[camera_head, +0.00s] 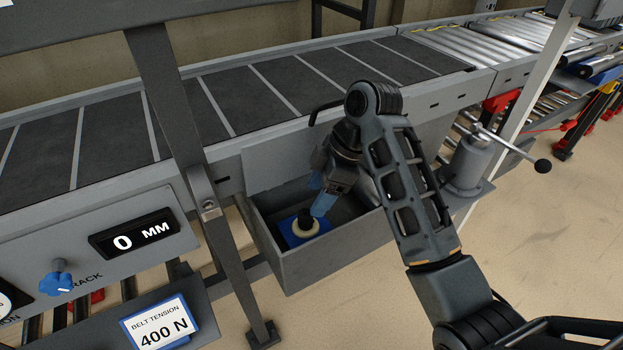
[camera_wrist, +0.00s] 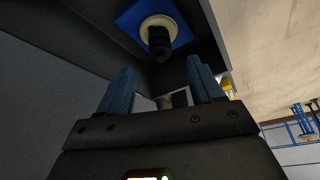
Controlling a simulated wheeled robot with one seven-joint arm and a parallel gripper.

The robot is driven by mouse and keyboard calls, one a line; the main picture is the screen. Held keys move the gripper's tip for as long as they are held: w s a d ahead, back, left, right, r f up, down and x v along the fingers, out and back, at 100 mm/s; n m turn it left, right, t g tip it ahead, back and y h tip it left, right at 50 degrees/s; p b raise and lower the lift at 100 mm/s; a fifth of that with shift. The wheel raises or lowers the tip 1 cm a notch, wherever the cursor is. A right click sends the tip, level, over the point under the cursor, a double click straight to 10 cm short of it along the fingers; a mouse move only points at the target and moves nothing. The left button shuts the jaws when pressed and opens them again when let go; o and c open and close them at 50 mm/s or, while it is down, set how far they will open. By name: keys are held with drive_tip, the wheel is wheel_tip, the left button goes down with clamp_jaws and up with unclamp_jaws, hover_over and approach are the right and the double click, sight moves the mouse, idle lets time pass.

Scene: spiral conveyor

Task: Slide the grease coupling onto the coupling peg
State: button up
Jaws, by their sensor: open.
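A black, ridged cylindrical part, apparently the grease coupling (camera_head: 305,216), stands in a cream ring (camera_head: 312,231) on a blue pad (camera_head: 288,240) inside a grey bin. The wrist view also shows the black part (camera_wrist: 158,40), the ring (camera_wrist: 174,22) and the pad (camera_wrist: 133,17) beyond the fingertips. My gripper (camera_head: 321,203) reaches down into the bin, close beside the black part. Its blue fingers (camera_wrist: 160,66) are spread with nothing between them, and the black part lies just past their tips. I cannot clearly identify the coupling peg.
The grey bin (camera_head: 325,259) has walls close around my gripper. A conveyor belt (camera_head: 270,88) runs behind it. A slanted grey post (camera_head: 178,110) stands left of the bin. A grey cylinder with a lever handle (camera_head: 474,160) stands to the right.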

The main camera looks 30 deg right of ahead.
sight(306, 213)
drive_tip(key=shift+x, duration=3.85)
drive_tip(key=shift+c, duration=0.4)
clamp_jaws()
drive_tip(key=shift+r+p, duration=1.65)
wheel_tip(306, 213, up, 4)
drive_tip(key=p, duration=0.4)
